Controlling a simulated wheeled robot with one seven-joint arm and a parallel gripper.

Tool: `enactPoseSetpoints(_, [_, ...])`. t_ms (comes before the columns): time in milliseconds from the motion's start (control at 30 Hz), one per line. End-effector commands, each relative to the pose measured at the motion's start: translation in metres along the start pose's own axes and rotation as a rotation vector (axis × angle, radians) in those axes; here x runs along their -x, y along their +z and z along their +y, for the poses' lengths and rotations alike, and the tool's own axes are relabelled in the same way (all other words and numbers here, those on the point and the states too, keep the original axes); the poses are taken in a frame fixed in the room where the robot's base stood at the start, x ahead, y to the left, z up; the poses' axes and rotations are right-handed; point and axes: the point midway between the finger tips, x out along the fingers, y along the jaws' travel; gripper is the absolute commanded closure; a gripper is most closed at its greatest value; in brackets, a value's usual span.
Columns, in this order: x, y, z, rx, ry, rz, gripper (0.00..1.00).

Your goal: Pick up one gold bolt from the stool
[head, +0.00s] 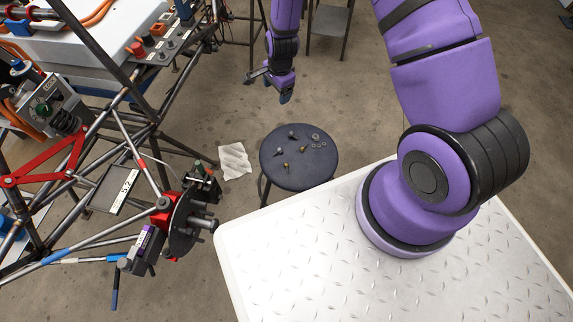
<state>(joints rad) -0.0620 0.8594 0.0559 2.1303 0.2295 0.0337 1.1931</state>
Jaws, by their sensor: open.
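The round dark stool (325,165) stands on the floor at the middle of the head view, just beyond my white base plate. Small parts lie on its seat. A gold bolt (301,149) is near the middle of the seat, and another gold bolt (286,165) lies nearer its front. Two duller bolts, one at the left (278,153) and one at the back (292,135), also lie there. My gripper (269,88) is open, above and beyond the stool's back edge in the picture, apart from the bolts. Nothing shows between its fingers.
Several grey washers or nuts (315,138) sit on the seat's right side. A crumpled white cloth (235,161) lies on the floor left of the stool. The tube chassis (127,145) with its wheel hub (187,222) fills the left. Floor right of the stool is clear.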

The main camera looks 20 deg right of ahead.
Motion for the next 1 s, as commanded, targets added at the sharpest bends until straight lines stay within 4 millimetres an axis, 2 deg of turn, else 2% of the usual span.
enactPoseSetpoints(33, [-0.025,0.002,0.009,-0.037,0.02,-0.001,0.22])
enactPoseSetpoints(100, [-0.055,0.004,0.02,-0.095,0.035,0.003,0.22])
enactPoseSetpoints(300, [-0.136,0.009,0.061,-0.256,0.078,0.022,0.22])
enactPoseSetpoints(400, [-0.169,0.012,0.082,-0.324,0.094,0.035,0.22])
enactPoseSetpoints(500, [-0.194,0.014,0.1,-0.378,0.107,0.046,0.22])
enactPoseSetpoints(633, [-0.212,0.016,0.115,-0.421,0.114,0.055,0.22])
enactPoseSetpoints(767, [-0.224,0.016,0.121,-0.437,0.118,0.059,0.22])
enactPoseSetpoints(1000, [-0.257,0.016,0.126,-0.438,0.118,0.059,0.22])
